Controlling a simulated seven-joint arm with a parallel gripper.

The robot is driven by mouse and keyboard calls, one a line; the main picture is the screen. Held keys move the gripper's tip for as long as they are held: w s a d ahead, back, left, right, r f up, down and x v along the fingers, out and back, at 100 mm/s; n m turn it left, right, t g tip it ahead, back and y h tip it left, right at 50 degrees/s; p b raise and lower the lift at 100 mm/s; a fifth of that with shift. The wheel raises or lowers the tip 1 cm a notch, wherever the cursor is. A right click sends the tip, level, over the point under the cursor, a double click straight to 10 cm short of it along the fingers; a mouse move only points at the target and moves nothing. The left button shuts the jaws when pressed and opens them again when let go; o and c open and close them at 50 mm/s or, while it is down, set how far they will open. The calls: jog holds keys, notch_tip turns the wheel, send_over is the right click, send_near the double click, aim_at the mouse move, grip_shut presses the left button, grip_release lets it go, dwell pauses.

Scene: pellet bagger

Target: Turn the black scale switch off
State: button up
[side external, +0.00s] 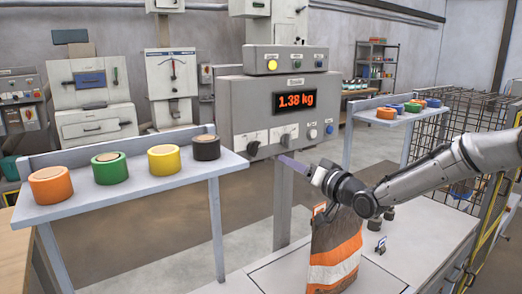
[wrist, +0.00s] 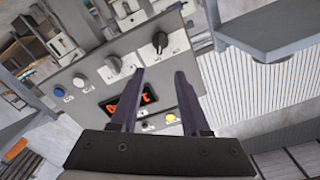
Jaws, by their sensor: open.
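The red display (side external: 295,102) reads 1.38 kg.
A shelf at left (side external: 140,183) holds coloured tape rolls, with a black roll (side external: 206,147) near the panel.

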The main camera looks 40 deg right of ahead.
aim_at(258, 148)
jog(key=w, duration=1.3)
jog(key=shift+w+a+f, duration=0.1)
jog(key=shift+w, duration=0.3)
grip_shut()
